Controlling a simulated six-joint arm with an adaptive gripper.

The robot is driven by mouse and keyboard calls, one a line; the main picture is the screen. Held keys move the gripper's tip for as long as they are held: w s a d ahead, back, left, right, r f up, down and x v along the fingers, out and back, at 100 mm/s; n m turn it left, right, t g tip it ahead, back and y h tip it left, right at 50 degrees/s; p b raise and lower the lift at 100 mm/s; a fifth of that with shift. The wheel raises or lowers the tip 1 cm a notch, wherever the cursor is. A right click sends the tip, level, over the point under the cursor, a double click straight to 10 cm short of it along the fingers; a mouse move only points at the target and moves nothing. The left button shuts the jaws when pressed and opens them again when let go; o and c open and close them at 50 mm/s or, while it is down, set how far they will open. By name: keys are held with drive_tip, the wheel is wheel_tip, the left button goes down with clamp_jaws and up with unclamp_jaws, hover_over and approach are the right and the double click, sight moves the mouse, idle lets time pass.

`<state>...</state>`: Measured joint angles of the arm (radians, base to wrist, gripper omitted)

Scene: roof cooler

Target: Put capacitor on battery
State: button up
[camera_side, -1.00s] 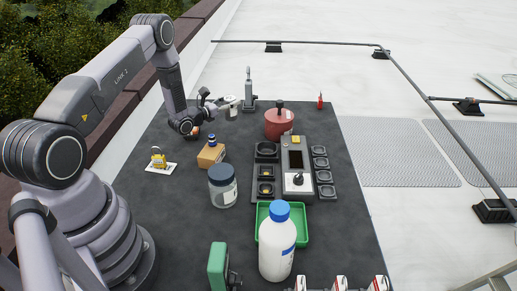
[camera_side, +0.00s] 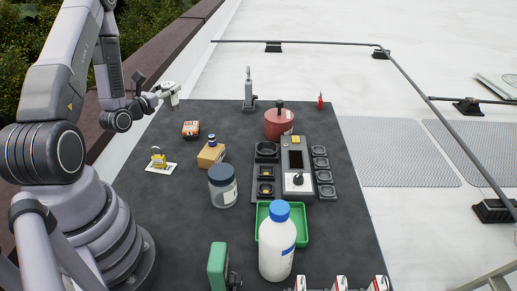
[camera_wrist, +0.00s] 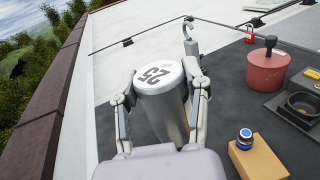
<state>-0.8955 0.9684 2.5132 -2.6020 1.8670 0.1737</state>
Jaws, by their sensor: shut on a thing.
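The capacitor, a silver can with "25" on its pale end, is gripped in the wrist view (camera_wrist: 172,112). My gripper (camera_wrist: 165,84) has one finger on each side of it. In the side view the capacitor (camera_side: 171,89) is small and whitish, held up near the table's far left edge. The block is not clearly visible in the wrist view.
A yellow padlock-like item (camera_side: 158,157) lies on a white card. A grey upright tool (camera_side: 249,90), a red pot (camera_side: 279,125) and a grey tray unit (camera_side: 296,160) stand to the right.

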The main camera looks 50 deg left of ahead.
drive_tip(key=shift+w+a+f, duration=1.5)
drive_tip(key=shift+w+f, duration=0.2)
drive_tip(key=shift+f, duration=0.4)
drive_tip(key=shift+w+a+f, duration=1.45)
drive_tip(key=shift+w+f, duration=0.3)
drive_tip(key=shift+f, duration=0.4)
drive_tip(key=shift+w+a+f, duration=1.5)
drive_tip(key=shift+w+f, duration=0.2)
drive_tip(key=shift+f, duration=0.4)
drive_tip(key=shift+f, duration=0.1)
drive_tip(key=o, duration=1.2)
drive_tip(key=shift+f, duration=0.1)
